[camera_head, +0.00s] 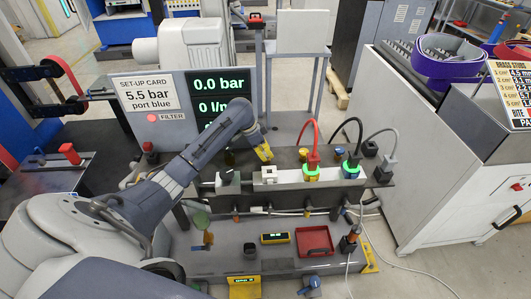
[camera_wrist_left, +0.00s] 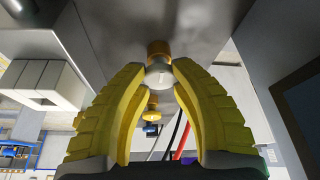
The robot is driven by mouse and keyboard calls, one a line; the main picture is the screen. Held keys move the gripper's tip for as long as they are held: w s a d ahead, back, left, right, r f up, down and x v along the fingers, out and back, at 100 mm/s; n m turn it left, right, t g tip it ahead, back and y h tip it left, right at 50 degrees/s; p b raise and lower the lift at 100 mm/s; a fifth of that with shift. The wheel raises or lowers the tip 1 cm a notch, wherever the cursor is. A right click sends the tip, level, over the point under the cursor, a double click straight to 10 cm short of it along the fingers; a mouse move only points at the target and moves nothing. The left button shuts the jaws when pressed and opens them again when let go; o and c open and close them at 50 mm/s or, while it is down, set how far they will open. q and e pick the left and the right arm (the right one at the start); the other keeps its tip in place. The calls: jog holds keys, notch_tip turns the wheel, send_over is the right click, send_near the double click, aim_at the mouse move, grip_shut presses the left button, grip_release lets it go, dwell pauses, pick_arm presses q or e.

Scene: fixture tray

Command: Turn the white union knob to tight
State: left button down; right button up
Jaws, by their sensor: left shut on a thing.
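The white union knob (camera_wrist_left: 159,76) shows in the left wrist view under a brass collar (camera_wrist_left: 158,50), between the yellow fingertips of my left gripper (camera_wrist_left: 161,70). The fingers close on it from both sides. In the head view my left gripper (camera_head: 264,152) points down at the back of the dark fixture, and the knob cannot be made out there. A faint mark shows on the knob's face, too small to read. The set-up card (camera_head: 148,100) reads 5.5 bar, port blue. The display (camera_head: 217,95) reads 0.0 bar. My right gripper is out of view.
Red, black and grey hoses (camera_head: 313,142) rise from the right of the fixture, with green-lit rings at two ports. A red tray (camera_head: 314,241) and a yellow meter (camera_head: 275,238) lie on the lower shelf. A white cabinet (camera_head: 430,150) stands to the right.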

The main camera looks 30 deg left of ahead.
pick_arm(q)
jog(key=shift+s+f, duration=0.25)
jog(key=shift+f, duration=0.15)
jog(key=c, duration=1.3)
grip_release()
jog(key=shift+a, duration=0.1)
jog(key=o, duration=0.4)
jog(key=shift+w+r, duration=0.15)
jog(key=shift+r, duration=0.1)
jog(key=v, duration=1.2)
jog(key=shift+w+r, duration=0.1)
jog(key=shift+w, duration=0.1)
